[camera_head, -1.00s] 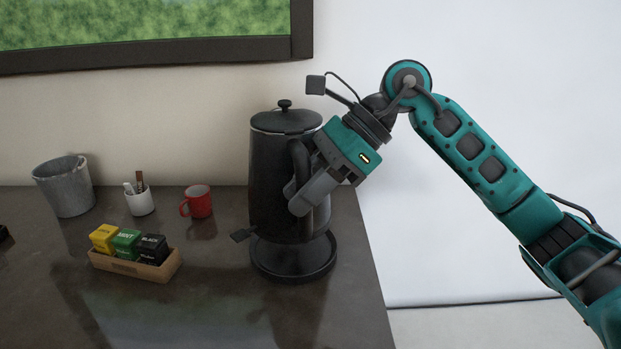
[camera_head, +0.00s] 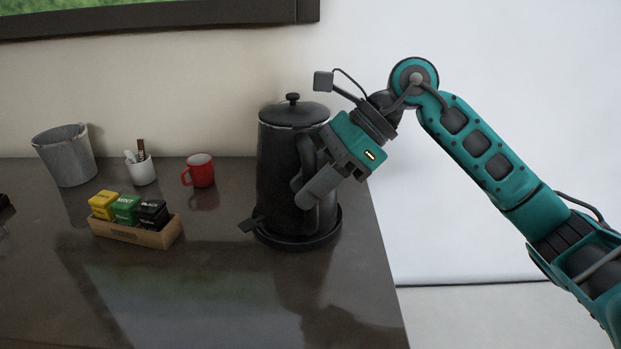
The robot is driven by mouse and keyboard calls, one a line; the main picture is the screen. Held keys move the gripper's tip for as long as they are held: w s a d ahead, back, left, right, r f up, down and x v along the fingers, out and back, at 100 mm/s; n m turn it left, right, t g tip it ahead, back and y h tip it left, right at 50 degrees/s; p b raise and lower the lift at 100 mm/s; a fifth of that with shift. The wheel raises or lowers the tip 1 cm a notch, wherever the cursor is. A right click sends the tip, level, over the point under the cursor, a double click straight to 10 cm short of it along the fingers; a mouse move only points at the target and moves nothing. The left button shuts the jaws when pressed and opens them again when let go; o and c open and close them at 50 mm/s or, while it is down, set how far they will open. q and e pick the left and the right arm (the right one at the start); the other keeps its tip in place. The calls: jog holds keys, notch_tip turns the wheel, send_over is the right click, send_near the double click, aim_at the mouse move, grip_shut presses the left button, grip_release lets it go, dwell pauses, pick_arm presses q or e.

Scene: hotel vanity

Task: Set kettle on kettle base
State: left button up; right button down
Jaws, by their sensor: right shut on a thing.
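The black kettle (camera_head: 277,160) stands upright over the round black kettle base (camera_head: 299,243) near the right end of the counter. No gap shows between the kettle's bottom and the base, and the base's rim shows around it at the front and right. The kettle's dark handle is on its right side, partly hidden by my fingers. My right gripper (camera_head: 311,192) is shut on the kettle handle (camera_head: 309,150). My left gripper is not in view.
A wooden tea box (camera_head: 140,234) with yellow, green and black packets, a red mug (camera_head: 200,171), a white cup (camera_head: 143,172) with sticks and a grey bin (camera_head: 65,157) stand to the left. The counter's front (camera_head: 220,300) is clear. Its right edge is close to the base.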

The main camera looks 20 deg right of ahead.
jog(key=shift+r, duration=0.1)
dwell(0.5)
dwell(1.1)
jog(key=shift+f+b, duration=0.65)
jog(key=shift+b, duration=0.15)
jog(key=c, duration=1.2)
grip_release()
jog(key=shift+o, duration=0.3)
jog(key=shift+s+f, duration=0.1)
jog(key=shift+f, duration=0.15)
jog(key=p+v, duration=0.3)
jog(key=v, duration=0.8)
